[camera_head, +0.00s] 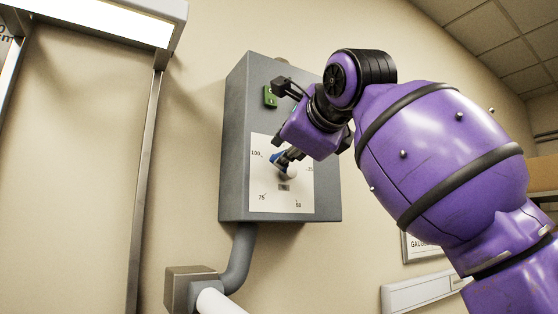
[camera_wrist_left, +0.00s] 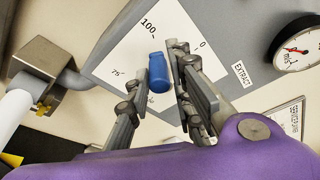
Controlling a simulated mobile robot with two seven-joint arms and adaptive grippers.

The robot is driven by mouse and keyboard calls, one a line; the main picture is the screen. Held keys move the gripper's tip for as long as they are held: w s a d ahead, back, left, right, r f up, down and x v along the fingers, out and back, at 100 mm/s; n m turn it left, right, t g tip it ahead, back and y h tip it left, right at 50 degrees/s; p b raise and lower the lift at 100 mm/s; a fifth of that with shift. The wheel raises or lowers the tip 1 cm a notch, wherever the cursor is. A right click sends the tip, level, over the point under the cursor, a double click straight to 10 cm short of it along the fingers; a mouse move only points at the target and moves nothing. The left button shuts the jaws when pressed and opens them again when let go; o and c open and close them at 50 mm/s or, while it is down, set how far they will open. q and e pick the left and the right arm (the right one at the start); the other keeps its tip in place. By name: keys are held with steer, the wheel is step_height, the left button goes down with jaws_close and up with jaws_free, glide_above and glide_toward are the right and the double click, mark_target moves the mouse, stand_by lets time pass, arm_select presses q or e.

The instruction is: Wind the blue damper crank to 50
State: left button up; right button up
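The blue damper crank (camera_head: 274,157) is on the white dial plate (camera_head: 268,200) of a grey wall box, partly hidden by my gripper. The dial shows 100, 75, 50 and 25; the pointer reading is unclear. My right gripper is not visible.
The grey box (camera_head: 238,150) stands out from the wall, with a green switch (camera_head: 270,97) on its face. A grey pipe (camera_head: 239,255) drops below it to a metal junction box (camera_head: 190,287). A round gauge (camera_wrist_left: 298,45) and EXTRACT label (camera_wrist_left: 242,75) are nearby.

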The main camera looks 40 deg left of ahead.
mark_target(287, 179)
arm_select(q)
steer(key=w+d+f, duration=0.2)
steer(key=w+f, duration=0.3)
steer(key=f, duration=0.1)
steer(key=o, duration=0.6)
steer(key=shift+w+d+f, duration=0.1)
steer(key=shift+w, duration=0.15)
steer(key=shift+s, duration=0.15)
